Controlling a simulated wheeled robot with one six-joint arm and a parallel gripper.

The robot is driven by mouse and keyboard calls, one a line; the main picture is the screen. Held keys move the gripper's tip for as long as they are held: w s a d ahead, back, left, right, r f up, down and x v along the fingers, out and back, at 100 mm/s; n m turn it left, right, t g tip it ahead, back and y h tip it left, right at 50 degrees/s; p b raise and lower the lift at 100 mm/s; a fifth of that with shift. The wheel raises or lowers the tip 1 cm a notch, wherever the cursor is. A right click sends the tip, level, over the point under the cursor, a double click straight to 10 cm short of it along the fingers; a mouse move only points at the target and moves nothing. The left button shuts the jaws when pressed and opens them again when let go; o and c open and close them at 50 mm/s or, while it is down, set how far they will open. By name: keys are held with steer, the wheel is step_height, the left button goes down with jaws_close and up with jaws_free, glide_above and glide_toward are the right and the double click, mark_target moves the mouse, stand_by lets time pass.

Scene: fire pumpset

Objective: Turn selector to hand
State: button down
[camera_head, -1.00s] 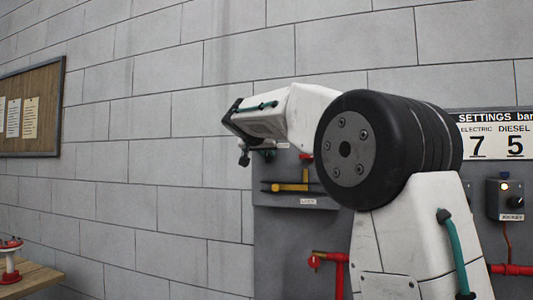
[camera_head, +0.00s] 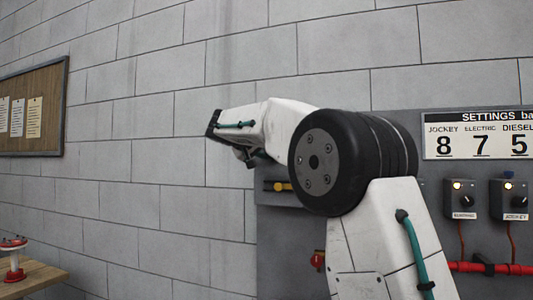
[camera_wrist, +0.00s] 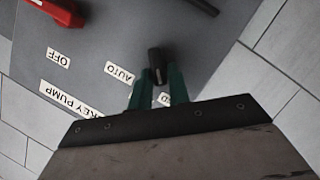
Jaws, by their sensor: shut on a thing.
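The black selector knob (camera_wrist: 156,60) shows in the wrist view on a grey panel. The labels OFF (camera_wrist: 58,58) and AUTO (camera_wrist: 119,72) lie to its left, and a third label (camera_wrist: 165,99), mostly hidden behind my gripper, ends in D. A JOCKEY PUMP label (camera_wrist: 70,98), partly covered, is at the lower left. My gripper (camera_wrist: 156,76) has its two green fingers shut on the knob, one on each side. In the head view my arm hides the knob, and its wrist end is by the panel's upper left edge.
A red handle (camera_wrist: 60,10) is at the wrist view's top left. The head view shows a settings board (camera_head: 480,134), two small control boxes (camera_head: 462,199) on the right, red pipe (camera_head: 500,268), and a wooden table (camera_head: 35,278) at lower left.

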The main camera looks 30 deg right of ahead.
steer(key=shift+a+n+h, duration=0.1)
steer(key=shift+n+h, duration=0.2)
steer(key=shift+n, duration=0.1)
steer(key=shift+f, duration=0.1)
steer(key=c, duration=1.4)
jaws_free()
steer(key=shift+w, duration=0.1)
steer(key=shift+c, duration=0.2)
steer(key=v, duration=0.7)
steer(key=shift+a, duration=0.3)
